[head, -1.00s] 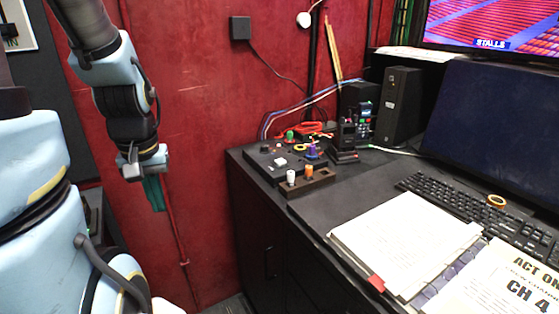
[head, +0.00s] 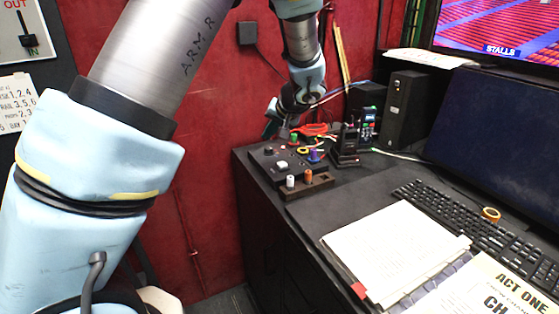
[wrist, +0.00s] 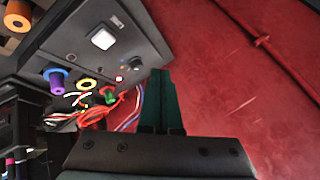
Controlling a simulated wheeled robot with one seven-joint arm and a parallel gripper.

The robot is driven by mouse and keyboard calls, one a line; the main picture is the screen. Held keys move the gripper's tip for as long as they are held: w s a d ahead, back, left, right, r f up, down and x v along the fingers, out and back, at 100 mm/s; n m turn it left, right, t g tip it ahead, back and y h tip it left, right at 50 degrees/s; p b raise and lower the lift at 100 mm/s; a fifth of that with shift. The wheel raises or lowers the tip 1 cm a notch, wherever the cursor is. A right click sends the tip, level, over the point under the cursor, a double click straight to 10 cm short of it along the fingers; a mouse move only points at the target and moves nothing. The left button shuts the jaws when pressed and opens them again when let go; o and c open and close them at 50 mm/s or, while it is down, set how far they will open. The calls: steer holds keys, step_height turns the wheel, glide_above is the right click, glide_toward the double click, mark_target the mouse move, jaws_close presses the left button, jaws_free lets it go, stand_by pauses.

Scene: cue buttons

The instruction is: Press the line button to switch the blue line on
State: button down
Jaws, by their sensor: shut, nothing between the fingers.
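I cannot read which control is labelled line, and no blue line light is clear. My gripper (head: 269,129) is above the panel's back left edge, against the red wall. In the wrist view its green fingers (wrist: 161,100) are together and empty, pointing past the panel's edge, apart from the square button.
A purple plug (head: 314,155), a green connector (wrist: 107,93) and red cable (head: 314,130) lie at the panel's back. A wooden block (head: 309,186) with white and orange pegs stands in front. The red wall (head: 215,170) is close.

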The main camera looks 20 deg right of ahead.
steer(key=r+t, duration=0.1)
glide_above(284, 166)
steer(key=shift+w, duration=0.1)
step_height(284, 166, down, 7)
steer(key=b, duration=0.2)
steer(key=shift+f+b, duration=0.2)
steer(key=shift+b, duration=0.15)
steer(key=shift+f+b, duration=0.7)
steer(key=shift+b, duration=0.25)
steer(key=shift+f+b, duration=0.9)
steer(key=shift+b, duration=0.75)
stand_by(1.9)
steer(key=shift+r, duration=0.95)
steer(key=shift+r+p, duration=0.1)
steer(key=shift+p, duration=0.2)
